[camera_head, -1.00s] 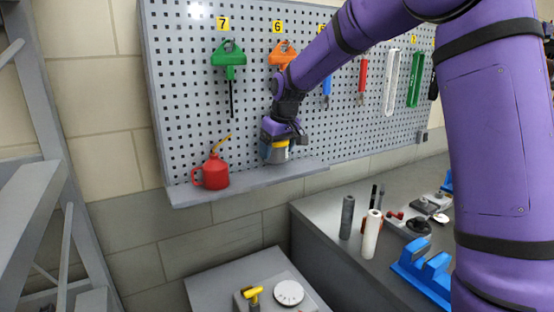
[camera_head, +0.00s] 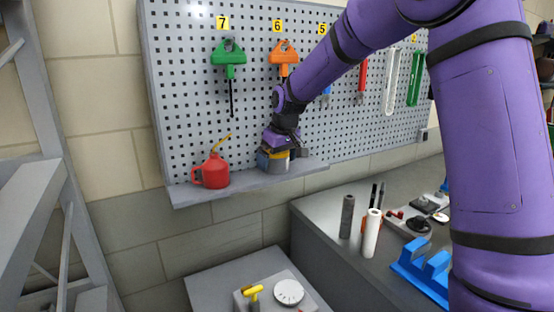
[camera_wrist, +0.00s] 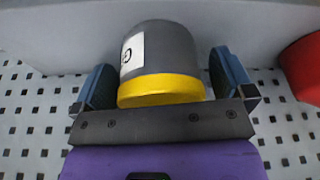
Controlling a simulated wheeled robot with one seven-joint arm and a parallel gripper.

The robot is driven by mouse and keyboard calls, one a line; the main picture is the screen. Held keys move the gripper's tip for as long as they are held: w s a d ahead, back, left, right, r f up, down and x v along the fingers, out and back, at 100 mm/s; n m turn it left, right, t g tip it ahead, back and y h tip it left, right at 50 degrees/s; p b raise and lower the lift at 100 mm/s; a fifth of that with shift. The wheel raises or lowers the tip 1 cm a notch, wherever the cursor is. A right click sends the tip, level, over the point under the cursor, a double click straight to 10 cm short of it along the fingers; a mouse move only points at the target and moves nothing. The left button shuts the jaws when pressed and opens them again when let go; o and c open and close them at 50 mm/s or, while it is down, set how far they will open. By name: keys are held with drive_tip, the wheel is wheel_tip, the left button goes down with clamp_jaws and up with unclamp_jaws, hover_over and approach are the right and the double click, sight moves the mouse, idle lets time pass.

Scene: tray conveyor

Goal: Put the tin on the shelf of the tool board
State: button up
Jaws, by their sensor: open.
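The tin is a grey cylinder with a yellow band and a white label, seen in the wrist view (camera_wrist: 165,55). In the head view the tin (camera_head: 279,164) stands upright on the grey shelf (camera_head: 245,182) of the tool board (camera_head: 185,100). My gripper (camera_head: 276,156) is at the tin from above. In the wrist view its two blue fingers (camera_wrist: 165,78) are on either side of the tin, with a narrow gap showing at each side. The gripper is open. The tin's far side is hidden.
A red oil can (camera_head: 212,174) stands on the shelf left of the tin. Green (camera_head: 229,60) and orange (camera_head: 284,56) tools hang above. A workbench with grey (camera_head: 347,216) and white (camera_head: 372,233) cylinders lies to the lower right. The shelf is bare between the oil can and tin.

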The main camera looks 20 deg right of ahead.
drive_tip(key=v, duration=1.1)
drive_tip(key=shift+r, duration=0.3)
drive_tip(key=shift+s+r, duration=0.1)
drive_tip(key=shift+r, duration=0.15)
drive_tip(key=s+d+r+m+t+h, duration=0.1)
drive_tip(key=s+r, duration=0.1)
drive_tip(key=s, duration=0.7)
drive_tip(key=s+d+r+m, duration=0.1)
drive_tip(key=s+d+r, duration=0.1)
drive_tip(key=s, duration=0.8)
drive_tip(key=s+d+f+m, duration=0.1)
drive_tip(key=s+f, duration=0.2)
drive_tip(key=s, duration=0.6)
drive_tip(key=s+d+f+m+t, duration=0.1)
drive_tip(key=s+f, duration=0.2)
drive_tip(key=s, duration=0.6)
drive_tip(key=shift+d+m, duration=0.3)
drive_tip(key=shift+d, duration=0.1)
